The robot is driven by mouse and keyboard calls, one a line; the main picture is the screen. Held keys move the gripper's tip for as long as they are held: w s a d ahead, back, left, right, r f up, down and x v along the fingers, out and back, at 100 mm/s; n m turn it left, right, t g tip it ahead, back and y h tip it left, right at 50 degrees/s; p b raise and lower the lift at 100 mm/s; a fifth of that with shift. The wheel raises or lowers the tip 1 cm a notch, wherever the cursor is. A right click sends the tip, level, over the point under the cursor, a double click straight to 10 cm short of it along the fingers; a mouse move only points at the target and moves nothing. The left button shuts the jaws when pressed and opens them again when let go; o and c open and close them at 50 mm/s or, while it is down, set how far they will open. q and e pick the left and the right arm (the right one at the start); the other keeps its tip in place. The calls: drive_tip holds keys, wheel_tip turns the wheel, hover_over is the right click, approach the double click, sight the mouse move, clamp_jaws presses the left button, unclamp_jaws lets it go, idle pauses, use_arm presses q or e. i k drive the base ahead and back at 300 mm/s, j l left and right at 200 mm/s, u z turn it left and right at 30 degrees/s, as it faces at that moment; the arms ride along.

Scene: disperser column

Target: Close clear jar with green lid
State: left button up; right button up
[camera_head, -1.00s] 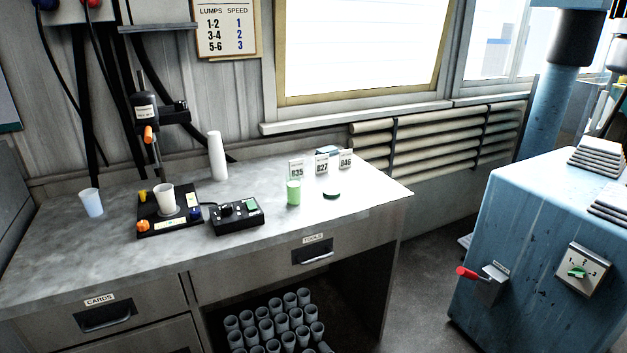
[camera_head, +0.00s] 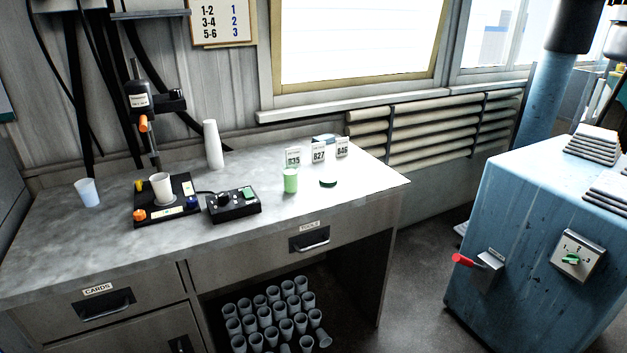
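A small clear jar with green contents (camera_head: 290,181) stands upright and open on the right part of the grey worktop. A dark green lid (camera_head: 328,183) lies flat on the worktop a short way to the right of the jar, apart from it. Neither of my grippers shows in the head view.
A black control box (camera_head: 233,205) and a disperser stand (camera_head: 166,213) with a white cup are left of the jar. Number cards (camera_head: 318,153) stand behind it. A tall white cup stack (camera_head: 213,146) is at the back. The worktop's front right is clear. A blue machine (camera_head: 540,240) stands right.

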sight(290, 177)
drive_tip(key=i+j+z, duration=0.1)
drive_tip(key=z, duration=0.25)
drive_tip(key=i+j+z, duration=0.15)
drive_tip(key=z, duration=0.2)
drive_tip(key=i+j+z, duration=0.1)
drive_tip(key=z, duration=0.25)
drive_tip(key=i+j+z, duration=0.1)
drive_tip(key=j, duration=0.25)
drive_tip(key=i+j, duration=0.2)
drive_tip(key=j, duration=0.15)
drive_tip(key=i+j+z, duration=0.15)
drive_tip(key=j, duration=0.25)
drive_tip(key=i+j, duration=0.1)
drive_tip(key=j, duration=0.25)
drive_tip(key=z, duration=0.05)
